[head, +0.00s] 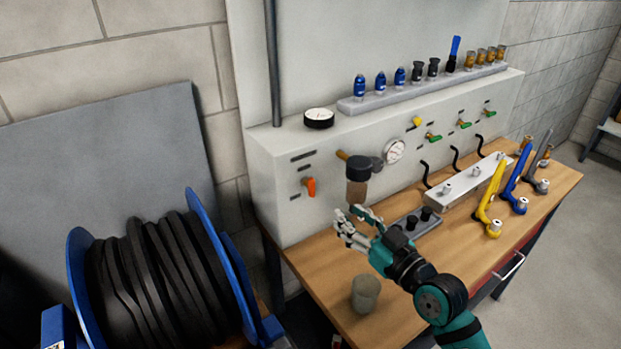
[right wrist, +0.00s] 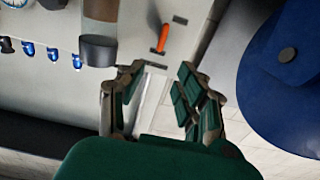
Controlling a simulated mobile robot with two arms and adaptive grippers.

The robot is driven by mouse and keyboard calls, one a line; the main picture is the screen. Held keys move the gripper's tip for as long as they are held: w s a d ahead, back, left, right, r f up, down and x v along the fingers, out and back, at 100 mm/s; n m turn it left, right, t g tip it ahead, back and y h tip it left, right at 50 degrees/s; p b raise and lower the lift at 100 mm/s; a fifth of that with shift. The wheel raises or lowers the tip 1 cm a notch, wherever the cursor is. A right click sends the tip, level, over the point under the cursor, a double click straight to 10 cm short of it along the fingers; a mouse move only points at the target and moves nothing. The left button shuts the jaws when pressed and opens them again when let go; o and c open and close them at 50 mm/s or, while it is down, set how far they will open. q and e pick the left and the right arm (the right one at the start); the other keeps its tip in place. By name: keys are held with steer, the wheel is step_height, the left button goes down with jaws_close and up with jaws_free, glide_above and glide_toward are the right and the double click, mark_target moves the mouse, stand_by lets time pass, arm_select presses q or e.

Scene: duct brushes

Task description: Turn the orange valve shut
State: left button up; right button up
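The orange valve (head: 310,187) is on the front of the grey panel box, at its left end, with its lever hanging roughly downward. In the right wrist view the orange valve (right wrist: 163,39) lies beyond and between the fingertips, apart from them. My right gripper (head: 352,217) is in front of the panel, to the right of and lower than the valve. In its wrist view my right gripper (right wrist: 160,72) is open, with nothing between its fingers. My left gripper is in neither view.
A filter with a brown bowl (head: 357,190) juts from the panel right of the valve, close to my right gripper. A grey cup (head: 365,294) stands on the wooden bench (head: 325,290). A blue hose reel (head: 205,230) stands left of the bench. Green-handled valves (head: 433,138) are farther right.

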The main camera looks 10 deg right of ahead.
steer(key=p, duration=0.1)
glide_toward(314, 185)
steer(key=x, duration=0.3)
steer(key=p+x, duration=0.1)
steer(key=x, duration=0.6)
steer(key=shift+w+a, duration=0.2)
steer(key=shift+w, duration=0.25)
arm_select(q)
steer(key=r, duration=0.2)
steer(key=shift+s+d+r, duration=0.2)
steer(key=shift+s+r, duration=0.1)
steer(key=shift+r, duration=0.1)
arm_select(e)
jaws_close()
